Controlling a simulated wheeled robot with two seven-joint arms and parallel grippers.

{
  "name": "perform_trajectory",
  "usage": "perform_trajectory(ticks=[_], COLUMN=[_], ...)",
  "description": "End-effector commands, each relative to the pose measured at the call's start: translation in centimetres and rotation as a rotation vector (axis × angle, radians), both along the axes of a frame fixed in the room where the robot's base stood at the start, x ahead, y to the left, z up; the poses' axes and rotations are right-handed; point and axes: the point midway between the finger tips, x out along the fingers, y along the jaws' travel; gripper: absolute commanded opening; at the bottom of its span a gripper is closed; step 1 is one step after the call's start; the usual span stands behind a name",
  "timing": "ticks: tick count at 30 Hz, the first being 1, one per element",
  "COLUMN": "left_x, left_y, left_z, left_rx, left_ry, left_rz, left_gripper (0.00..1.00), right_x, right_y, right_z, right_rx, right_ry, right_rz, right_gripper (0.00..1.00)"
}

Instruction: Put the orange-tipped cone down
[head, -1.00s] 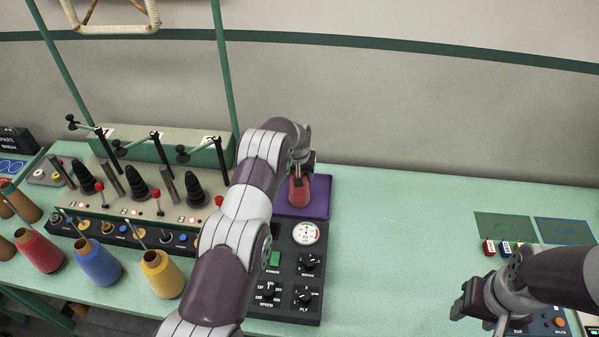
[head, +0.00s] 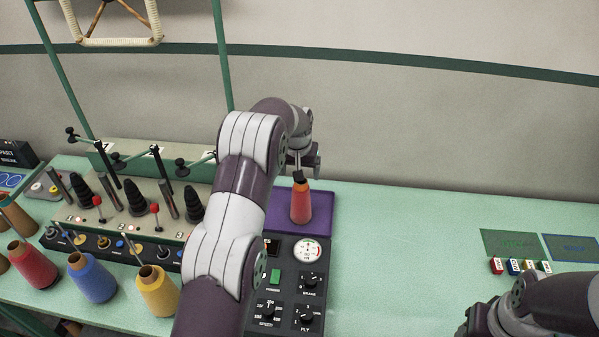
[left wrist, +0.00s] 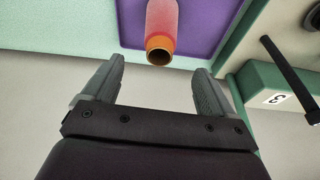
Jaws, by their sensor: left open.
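The orange-tipped cone (head: 301,204) is red with an orange top and stands upright on the purple mat (head: 318,222). In the left wrist view the cone (left wrist: 161,30) shows its hollow orange end beyond the fingertips, and the purple mat (left wrist: 205,30) lies around its base. My left gripper (head: 306,168) is just above and behind the cone in the head view. In the left wrist view the left gripper (left wrist: 160,80) has its fingers wide apart with nothing between them. My right gripper (head: 468,330) is at the lower right, partly cut off, and its fingers are not clear.
A control panel (head: 290,300) with dials adjoins the mat's front. A machine with black spindles (head: 136,196) stands left. Red (head: 33,266), blue (head: 92,278) and yellow (head: 157,291) cones line its front. The table (head: 400,230) right of the mat is clear.

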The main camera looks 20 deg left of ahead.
Motion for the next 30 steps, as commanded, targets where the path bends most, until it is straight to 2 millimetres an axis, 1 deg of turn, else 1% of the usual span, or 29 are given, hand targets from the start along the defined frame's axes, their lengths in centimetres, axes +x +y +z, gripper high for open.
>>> perform_trajectory(ticks=[1,4,5,7,8,11,12,14,15,16,18,21,24,30], left_x=[-0.1,-0.5,-0.9,-2.8,-4.1,-10.5,-13.6,-18.3,-21.3,-23.4,-27.7,-31.6,-33.1,-33.2], left_y=[0.0,-0.2,-0.5,-1.5,-2.2,-5.0,-6.0,-7.3,-8.0,-8.4,-9.0,-9.5,-9.6,-9.6], left_z=[0.4,1.3,1.6,2.6,3.1,4.7,5.1,5.5,5.5,5.5,5.3,4.8,4.6,4.6], left_rx=[0.0,0.0,-0.001,-0.003,-0.006,-0.012,-0.015,-0.018,-0.019,-0.02,-0.021,-0.022,-0.023,-0.023], left_ry=[-0.002,0.0,0.003,0.014,0.022,0.055,0.069,0.089,0.101,0.112,0.127,0.143,0.15,0.152], left_rz=[0.0,-0.002,-0.006,-0.025,-0.037,-0.092,-0.114,-0.146,-0.166,-0.179,-0.203,-0.226,-0.234,-0.234], left_gripper=[0.86,0.86,0.86,0.86,0.86,0.86,0.86,0.86,0.86,0.86,0.86,0.86,0.86,0.86], right_x=[0.0,0.0,0.0,0.0,0.0,0.0,0.0,0.0,0.0,0.0,0.0,0.0,0.0,0.0], right_y=[0.0,0.0,0.0,0.0,0.0,0.0,0.0,0.0,0.0,0.0,0.0,0.0,0.0,0.0], right_z=[-0.3,-0.4,-0.4,-0.4,-0.4,-0.4,-0.4,-0.4,-0.4,-0.4,-0.4,-0.4,-0.4,-0.4], right_rx=[0.0,0.0,0.0,0.0,0.0,0.0,0.0,0.0,0.0,0.0,0.0,0.0,0.0,0.0], right_ry=[0.0,0.0,0.0,0.0,0.0,0.0,0.0,0.0,0.0,0.0,0.0,0.0,0.0,0.0], right_rz=[0.0,0.0,0.0,0.0,0.0,0.0,0.0,0.0,0.0,0.0,0.0,0.0,0.0,0.0], right_gripper=[0.52,0.52,0.52,0.52,0.52,0.52,0.52,0.52,0.52,0.52,0.52,0.52,0.52,0.52])
